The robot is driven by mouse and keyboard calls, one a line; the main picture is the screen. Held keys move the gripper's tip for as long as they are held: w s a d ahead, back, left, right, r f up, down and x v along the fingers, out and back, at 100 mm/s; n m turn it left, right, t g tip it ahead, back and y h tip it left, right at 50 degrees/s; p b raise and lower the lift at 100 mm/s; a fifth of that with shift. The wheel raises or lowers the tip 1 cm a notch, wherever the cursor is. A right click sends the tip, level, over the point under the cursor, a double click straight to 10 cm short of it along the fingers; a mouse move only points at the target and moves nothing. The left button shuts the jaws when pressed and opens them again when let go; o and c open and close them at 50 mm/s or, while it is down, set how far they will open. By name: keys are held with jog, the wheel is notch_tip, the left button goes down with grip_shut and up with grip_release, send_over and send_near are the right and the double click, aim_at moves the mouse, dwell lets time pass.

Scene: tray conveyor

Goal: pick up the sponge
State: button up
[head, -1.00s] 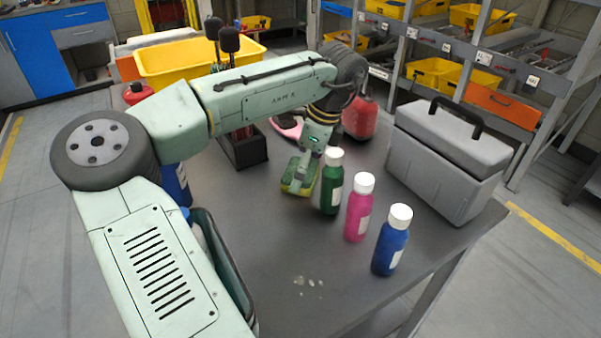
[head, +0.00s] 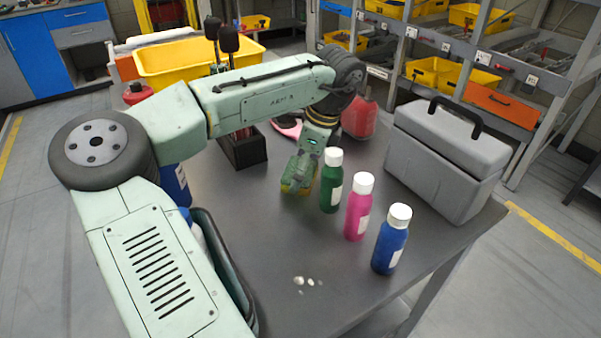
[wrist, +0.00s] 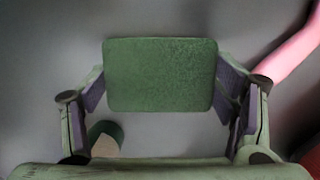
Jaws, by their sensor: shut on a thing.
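The sponge shows in the wrist view as a green rectangular block (wrist: 160,75) between my two finger pads. My gripper (wrist: 163,88) is shut on it, with a purple pad against its left and right ends. In the head view, my gripper (head: 299,178) points down beside the green bottle, and the sponge (head: 290,188) shows only as a small yellow-green patch at its tip, mostly hidden. I cannot tell from these views whether the sponge touches the table.
Green (head: 331,182), pink (head: 358,207) and blue (head: 391,240) bottles stand right of my gripper on the grey table (head: 290,240). A grey toolbox (head: 450,155) stands at the right. A red container (head: 359,118) and pink item (head: 288,127) are behind. The front table is mostly clear.

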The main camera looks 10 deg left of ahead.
notch_tip(320, 180, up, 18)
dwell(0.5)
jog(key=shift+o, duration=0.9)
jog(key=c, duration=0.4)
